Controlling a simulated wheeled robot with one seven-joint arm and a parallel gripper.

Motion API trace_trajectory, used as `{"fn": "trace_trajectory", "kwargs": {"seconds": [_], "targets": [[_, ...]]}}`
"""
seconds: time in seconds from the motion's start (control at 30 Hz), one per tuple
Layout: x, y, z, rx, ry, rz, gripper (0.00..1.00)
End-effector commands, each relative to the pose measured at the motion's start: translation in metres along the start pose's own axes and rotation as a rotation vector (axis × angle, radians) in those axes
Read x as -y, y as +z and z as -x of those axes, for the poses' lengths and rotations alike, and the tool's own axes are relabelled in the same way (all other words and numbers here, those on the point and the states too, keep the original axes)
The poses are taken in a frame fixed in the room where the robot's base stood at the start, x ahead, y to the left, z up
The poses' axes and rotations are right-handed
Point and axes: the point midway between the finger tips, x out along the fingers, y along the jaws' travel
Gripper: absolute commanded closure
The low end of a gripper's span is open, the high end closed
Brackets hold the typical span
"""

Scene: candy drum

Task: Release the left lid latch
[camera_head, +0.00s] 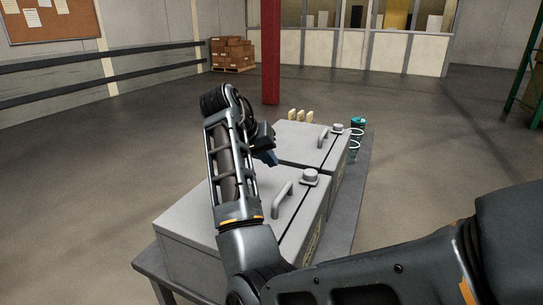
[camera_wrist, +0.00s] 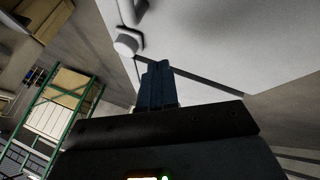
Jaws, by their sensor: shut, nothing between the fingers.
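Two grey boxes with flat lids stand in a row in the head view, the near box (camera_head: 195,222) at left and the far box (camera_head: 300,145) behind it. The near lid has a bar handle (camera_head: 281,201) and a round latch knob (camera_head: 310,175) by its right edge. The far lid has a similar handle (camera_head: 322,138) and knob (camera_head: 337,128). My gripper (camera_head: 271,159) is above the boxes, left of the near knob; my arm hides part of the near lid. In the wrist view, my gripper's blue fingers (camera_wrist: 157,70) are shut and empty, beside a round knob (camera_wrist: 126,44); contact cannot be told.
The boxes rest on a grey bench (camera_head: 362,178). A dark cup with a teal top (camera_head: 358,124) and white rings stands beside the far box. Several cream blocks (camera_head: 300,115) stand at its back.

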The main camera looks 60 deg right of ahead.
Motion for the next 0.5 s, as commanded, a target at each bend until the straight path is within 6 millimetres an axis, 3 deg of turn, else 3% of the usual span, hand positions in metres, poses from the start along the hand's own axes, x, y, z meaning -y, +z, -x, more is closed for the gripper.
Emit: {"fn": "trace_trajectory", "kwargs": {"seconds": [0.33,0.5], "targets": [[-0.001,0.001,-0.069,0.004,0.001,0.000,1.00],[-0.024,0.000,-0.078,0.001,0.001,-0.002,1.00]]}}
